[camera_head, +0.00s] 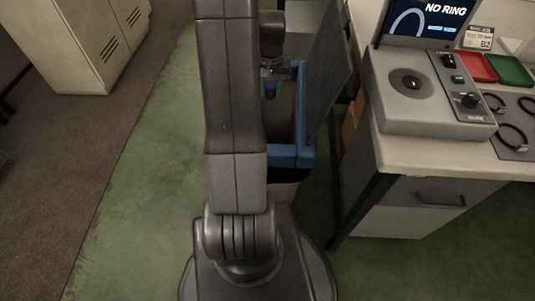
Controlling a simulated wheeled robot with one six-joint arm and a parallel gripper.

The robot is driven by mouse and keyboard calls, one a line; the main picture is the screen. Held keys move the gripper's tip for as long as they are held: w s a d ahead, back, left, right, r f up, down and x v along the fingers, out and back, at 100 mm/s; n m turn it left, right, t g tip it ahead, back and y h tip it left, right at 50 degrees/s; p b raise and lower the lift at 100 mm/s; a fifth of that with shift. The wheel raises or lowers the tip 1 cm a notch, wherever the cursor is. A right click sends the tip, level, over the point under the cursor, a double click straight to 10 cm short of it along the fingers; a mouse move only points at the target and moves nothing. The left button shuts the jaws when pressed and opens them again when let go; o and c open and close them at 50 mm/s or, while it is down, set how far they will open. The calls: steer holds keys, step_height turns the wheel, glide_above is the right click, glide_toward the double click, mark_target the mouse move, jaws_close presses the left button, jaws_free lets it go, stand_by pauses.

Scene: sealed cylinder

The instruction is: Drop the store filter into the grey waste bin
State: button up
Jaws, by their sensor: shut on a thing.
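My gripper (269,75) points down, partly hidden behind my own arm. A dark grey panel with a blue edge (328,75) stands tilted up at the bin's right side, like a raised lid. My arm hides the bin's left side.
A workbench (425,158) stands close on the right. On it are a grey device (418,95), a screen (425,20) reading "NO RING", a red tray (476,67), a green tray (511,71) and black rings. A pale cabinet (85,45) stands at upper left. Green floor lies clear left of my arm.

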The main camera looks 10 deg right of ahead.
step_height(320, 180, down, 2)
steer(key=shift+f+b, duration=0.1)
steer(key=shift+b, duration=0.45)
steer(key=o, duration=1.1)
steer(key=shift+c, duration=0.2)
step_height(320, 180, up, 14)
steer(key=p, duration=0.3)
steer(key=shift+f, duration=0.15)
